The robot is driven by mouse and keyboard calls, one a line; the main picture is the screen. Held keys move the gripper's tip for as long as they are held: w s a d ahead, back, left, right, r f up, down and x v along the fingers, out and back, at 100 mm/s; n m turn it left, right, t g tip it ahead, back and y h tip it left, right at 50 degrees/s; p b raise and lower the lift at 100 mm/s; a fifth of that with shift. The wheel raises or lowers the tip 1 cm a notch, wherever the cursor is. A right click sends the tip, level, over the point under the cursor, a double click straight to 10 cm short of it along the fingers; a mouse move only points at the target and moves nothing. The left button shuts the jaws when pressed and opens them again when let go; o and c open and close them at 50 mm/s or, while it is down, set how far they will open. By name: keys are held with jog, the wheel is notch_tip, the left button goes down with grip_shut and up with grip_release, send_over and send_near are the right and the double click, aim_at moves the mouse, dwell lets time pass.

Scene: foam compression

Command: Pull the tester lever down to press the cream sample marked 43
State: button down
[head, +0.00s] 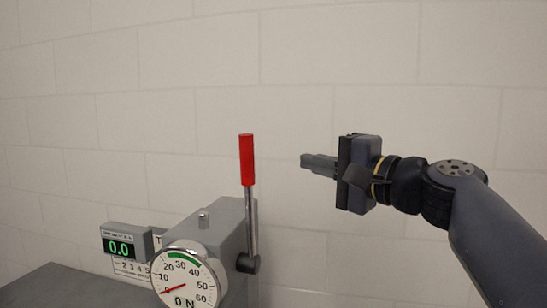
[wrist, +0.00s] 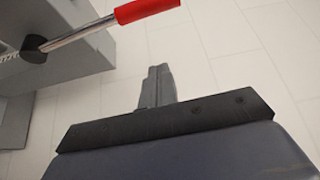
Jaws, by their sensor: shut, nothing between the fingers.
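The tester lever (head: 248,185) stands upright on the right side of the grey tester, with a red grip (head: 247,160) on a metal rod. The red grip also shows at the top of the wrist view (wrist: 146,9), with its rod running left to a black pivot (wrist: 34,47). My gripper (head: 305,161) is shut and empty, to the right of the red grip at about its height, apart from it in the picture. Its fingers also show in the wrist view (wrist: 157,76). The cream sample marked 43 is not in view.
The grey tester body (head: 226,225) carries a round dial (head: 187,279) with its needle near 0. A small display (head: 121,247) reads 0.0. A dark grey surface (head: 55,287) lies at the lower left. A pale block wall (head: 300,60) stands behind.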

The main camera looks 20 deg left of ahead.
jog(key=shift+w+a, duration=0.1)
jog(key=a+p, duration=0.4)
jog(key=a, duration=0.5)
jog(key=shift+p, duration=0.3)
jog(key=shift+a+f+b, duration=0.1)
jog(key=shift+b, duration=0.25)
